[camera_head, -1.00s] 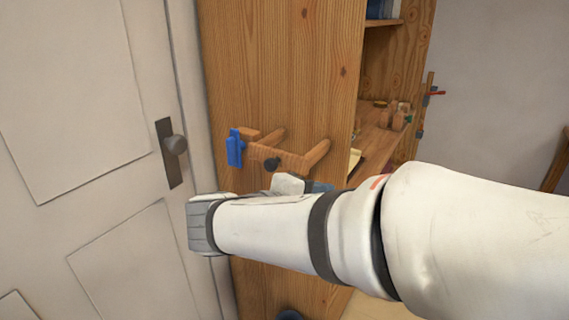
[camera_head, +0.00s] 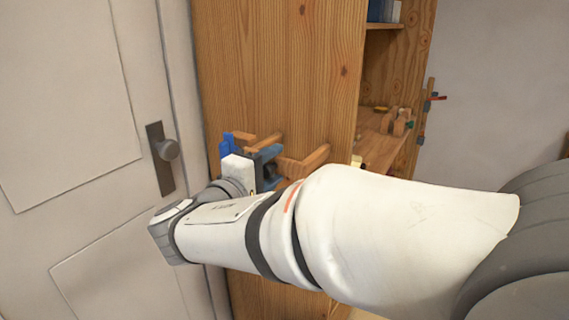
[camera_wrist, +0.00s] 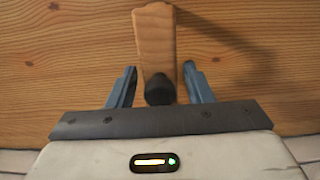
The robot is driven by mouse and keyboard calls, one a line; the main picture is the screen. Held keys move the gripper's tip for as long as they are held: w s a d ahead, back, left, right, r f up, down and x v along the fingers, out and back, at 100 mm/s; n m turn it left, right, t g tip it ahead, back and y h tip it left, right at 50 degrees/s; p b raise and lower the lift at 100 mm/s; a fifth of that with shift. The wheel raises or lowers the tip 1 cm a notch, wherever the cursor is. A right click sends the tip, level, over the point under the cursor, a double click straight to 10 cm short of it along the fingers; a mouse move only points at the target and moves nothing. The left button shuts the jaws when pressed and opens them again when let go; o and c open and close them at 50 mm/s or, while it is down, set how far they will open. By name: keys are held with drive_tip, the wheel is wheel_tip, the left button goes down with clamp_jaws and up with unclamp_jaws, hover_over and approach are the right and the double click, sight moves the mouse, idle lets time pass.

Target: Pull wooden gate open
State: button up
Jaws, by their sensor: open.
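The wooden gate (camera_head: 306,163) is a small brown bar fixture on the side of a wooden cabinet. In the wrist view, a wooden bar of the gate (camera_wrist: 157,40) reaches down between the fingers of my open gripper (camera_wrist: 160,70). A black knob (camera_wrist: 160,91) sits at the bar's near end, between the two fingers. A gap shows on each side, so neither finger appears to touch it.
The cabinet (camera_head: 280,70) fills the middle, with shelves on its right holding small wooden items (camera_head: 398,122). A white door (camera_head: 70,100) with a grey knob (camera_head: 167,150) stands close on the left. Bare wall (camera_head: 500,80) lies to the right.

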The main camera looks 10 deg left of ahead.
drive_tip(key=shift+w, duration=0.1)
drive_tip(key=shift+c, duration=0.5)
clamp_jaws()
